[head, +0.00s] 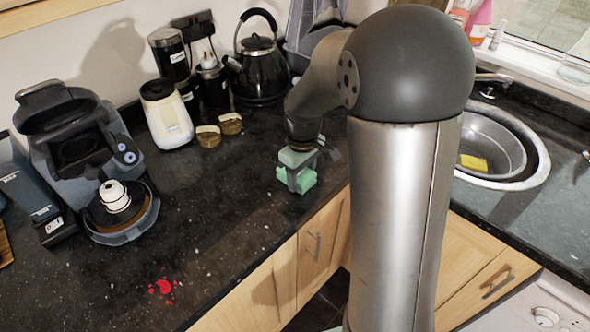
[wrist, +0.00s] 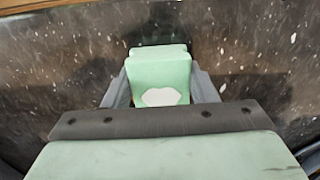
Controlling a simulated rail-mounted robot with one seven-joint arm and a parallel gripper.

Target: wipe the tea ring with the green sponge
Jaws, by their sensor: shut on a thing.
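The green sponge (head: 308,180) is between the fingers of my gripper (head: 298,181), over the dark counter near its front edge. In the wrist view the sponge (wrist: 160,72) sits upright between the two grey fingers, with a pale patch on its near face. My gripper (wrist: 160,90) is shut on it. I cannot tell whether the sponge touches the counter. I cannot make out a tea ring in either view; my arm hides part of the counter. A red splatter (head: 162,288) lies on the counter at the front left.
A coffee machine (head: 75,140) stands at the left. A sink (head: 485,145) holding a yellow sponge (head: 473,162) is at the right. The counter's middle is clear.

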